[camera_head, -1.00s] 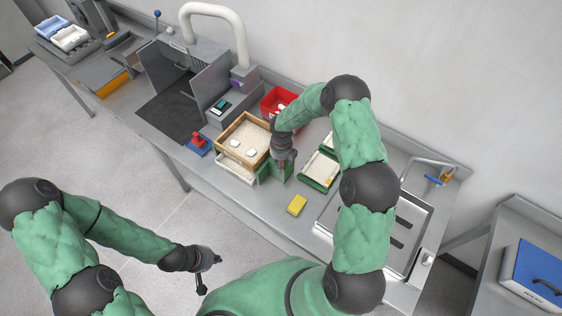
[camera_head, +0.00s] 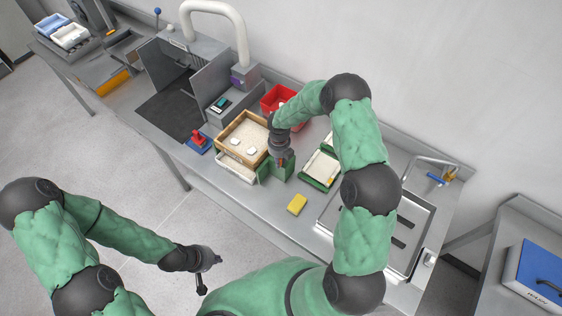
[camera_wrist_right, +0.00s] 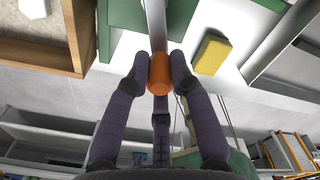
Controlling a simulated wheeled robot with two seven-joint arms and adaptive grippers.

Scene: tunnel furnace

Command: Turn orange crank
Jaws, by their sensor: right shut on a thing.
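The orange crank handle (camera_wrist_right: 160,74) shows in the right wrist view between the fingers of my right gripper (camera_wrist_right: 160,72), which are shut on it. A light grey arm of the crank (camera_wrist_right: 155,25) runs up from the handle. In the head view my right gripper (camera_head: 281,160) is at the green box (camera_head: 281,172) beside the wooden tray; the handle is mostly hidden there. My left gripper (camera_head: 215,261) hangs over the floor at the lower left, away from the bench. Its finger opening is too small to tell.
A wooden tray (camera_head: 221,146) with white pieces stands left of the green box. A yellow sponge (camera_head: 297,205) lies in front. A red bin (camera_head: 270,101) is behind, a green-edged tray (camera_head: 306,178) to the right, then a sink (camera_head: 326,226). A red-and-blue device (camera_head: 198,141) stands further left.

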